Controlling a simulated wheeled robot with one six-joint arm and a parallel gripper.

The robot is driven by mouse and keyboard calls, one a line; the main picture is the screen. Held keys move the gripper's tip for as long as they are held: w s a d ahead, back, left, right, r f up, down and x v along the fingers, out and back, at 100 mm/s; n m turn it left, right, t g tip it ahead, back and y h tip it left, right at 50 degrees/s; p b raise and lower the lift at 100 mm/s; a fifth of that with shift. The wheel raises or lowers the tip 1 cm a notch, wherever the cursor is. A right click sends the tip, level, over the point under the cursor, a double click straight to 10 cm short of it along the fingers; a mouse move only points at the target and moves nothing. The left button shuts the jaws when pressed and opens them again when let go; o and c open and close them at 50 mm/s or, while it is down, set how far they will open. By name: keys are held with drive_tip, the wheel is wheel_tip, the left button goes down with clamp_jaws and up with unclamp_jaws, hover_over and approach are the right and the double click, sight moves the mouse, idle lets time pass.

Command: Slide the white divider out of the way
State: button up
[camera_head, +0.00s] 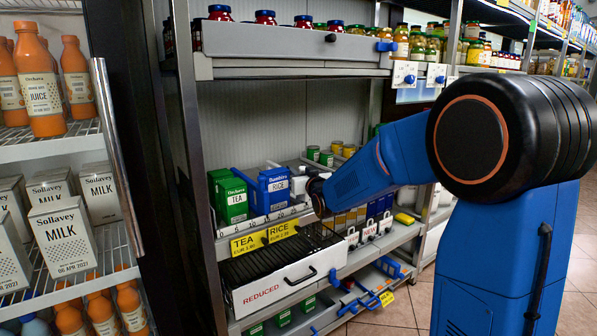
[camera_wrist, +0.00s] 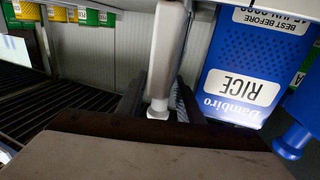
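The white divider (camera_wrist: 168,50) stands upright in the middle of the wrist view, beside the rice box, with a small white knob at its front end. In the head view a pale part of it (camera_head: 296,168) shows just right of the rice box, mostly hidden behind my arm. My gripper (camera_wrist: 160,95) has its dark fingers on either side of the divider; I cannot tell whether they press on it. In the head view my gripper (camera_head: 316,192) is at the shelf front, partly hidden by my forearm.
A blue rice box (camera_head: 273,190) and a green tea box (camera_head: 231,200) stand left of the divider. A blue knob (camera_wrist: 293,140) sticks out near the rice box. Below are the price tags (camera_head: 265,239) and a white REDUCED drawer (camera_head: 275,285). Several jars stand on the shelf above.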

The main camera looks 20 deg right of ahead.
clamp_jaws()
drive_tip(key=w+d, duration=0.5)
drive_tip(key=d, duration=0.9)
unclamp_jaws()
drive_tip(key=s+d, duration=0.1)
drive_tip(key=s, duration=1.6)
drive_tip(key=shift+d, duration=0.25)
